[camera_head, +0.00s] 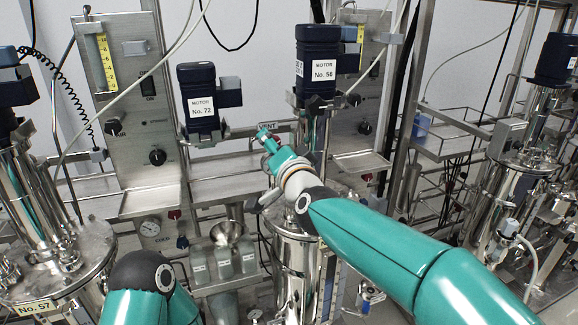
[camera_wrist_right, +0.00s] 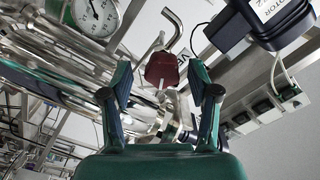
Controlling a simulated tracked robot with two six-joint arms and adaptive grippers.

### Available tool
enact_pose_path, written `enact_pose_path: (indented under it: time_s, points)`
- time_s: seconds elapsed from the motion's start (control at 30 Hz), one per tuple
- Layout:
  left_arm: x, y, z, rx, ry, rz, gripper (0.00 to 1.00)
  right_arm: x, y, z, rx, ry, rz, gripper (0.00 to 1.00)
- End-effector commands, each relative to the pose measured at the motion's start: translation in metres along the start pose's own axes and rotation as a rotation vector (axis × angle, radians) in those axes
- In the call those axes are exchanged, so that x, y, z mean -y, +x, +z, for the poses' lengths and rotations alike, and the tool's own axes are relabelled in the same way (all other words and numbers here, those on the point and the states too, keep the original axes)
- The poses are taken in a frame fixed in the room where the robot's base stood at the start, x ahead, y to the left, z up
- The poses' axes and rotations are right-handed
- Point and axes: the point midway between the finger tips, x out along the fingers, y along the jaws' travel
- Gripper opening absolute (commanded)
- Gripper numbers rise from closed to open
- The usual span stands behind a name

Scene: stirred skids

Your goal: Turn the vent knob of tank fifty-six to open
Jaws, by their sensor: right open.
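Tank fifty-six (camera_head: 297,262) is a steel vessel under the motor marked No. 56 (camera_head: 318,62), partly hidden by my right arm. My right gripper (camera_head: 266,134) is above it, beside a label reading VENT (camera_head: 267,125). In the right wrist view, the gripper (camera_wrist_right: 161,84) is open, with its fingers apart. A dark red knob (camera_wrist_right: 163,68) shows between and beyond the fingertips, without visible contact. I cannot tell for certain whether it is the vent knob; no such knob is clear near the gripper in the head view. My left gripper is out of view.
A motor marked No. 72 (camera_head: 201,100) stands left of my right gripper. Tank No. 57 (camera_head: 60,262) is at the left. A round gauge (camera_wrist_right: 97,14) and steel pipes are close to the right fingers.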

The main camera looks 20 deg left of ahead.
Motion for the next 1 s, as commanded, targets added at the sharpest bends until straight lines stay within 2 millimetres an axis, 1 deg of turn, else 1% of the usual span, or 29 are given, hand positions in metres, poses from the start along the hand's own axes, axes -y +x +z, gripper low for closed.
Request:
enact_pose_path:
  time_s: [0.4,0.53,0.7,1.0]
  points:
    - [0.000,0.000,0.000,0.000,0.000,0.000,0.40,-0.001,-0.070,0.000,0.002,-0.001,-0.001,0.61]
    - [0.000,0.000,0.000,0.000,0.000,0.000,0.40,-0.001,-0.087,0.000,0.003,0.000,-0.001,0.61]
    - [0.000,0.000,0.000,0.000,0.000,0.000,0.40,-0.002,-0.099,0.001,0.004,-0.001,-0.001,0.61]
    - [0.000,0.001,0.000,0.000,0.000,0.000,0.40,-0.002,-0.101,0.001,0.004,-0.001,0.000,0.61]
